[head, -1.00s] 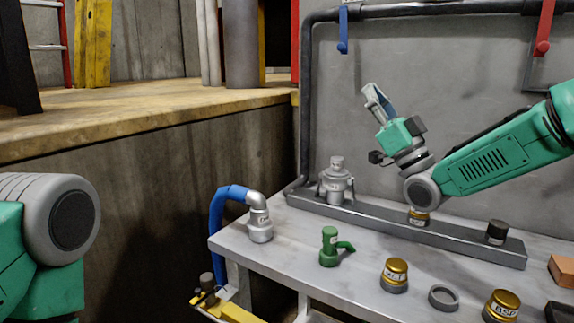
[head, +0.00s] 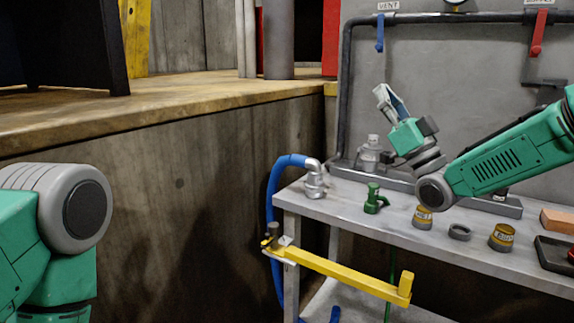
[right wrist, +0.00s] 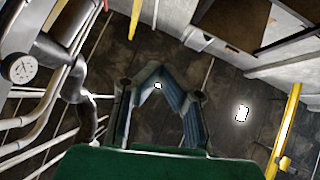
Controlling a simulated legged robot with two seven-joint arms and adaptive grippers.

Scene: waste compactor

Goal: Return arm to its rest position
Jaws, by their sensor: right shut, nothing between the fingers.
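My right arm comes in from the right in the head view, raised over the metal workbench (head: 340,205). Its gripper (head: 380,92) points up and to the left in front of the grey back panel (head: 455,75). It is shut and empty. In the right wrist view its fingertips (right wrist: 157,85) meet, with a dark wall or ceiling far behind them. My left arm shows at the left edge of the head view, but its gripper is out of the picture.
On the bench stand a silver fitting with a blue hose (head: 314,182), a green fitting (head: 374,198), brass caps (head: 502,237), a grey ring (head: 459,232) and a brick (head: 557,221). A yellow bar (head: 340,272) runs along the bench front. A blue valve handle (head: 380,32) hangs above.

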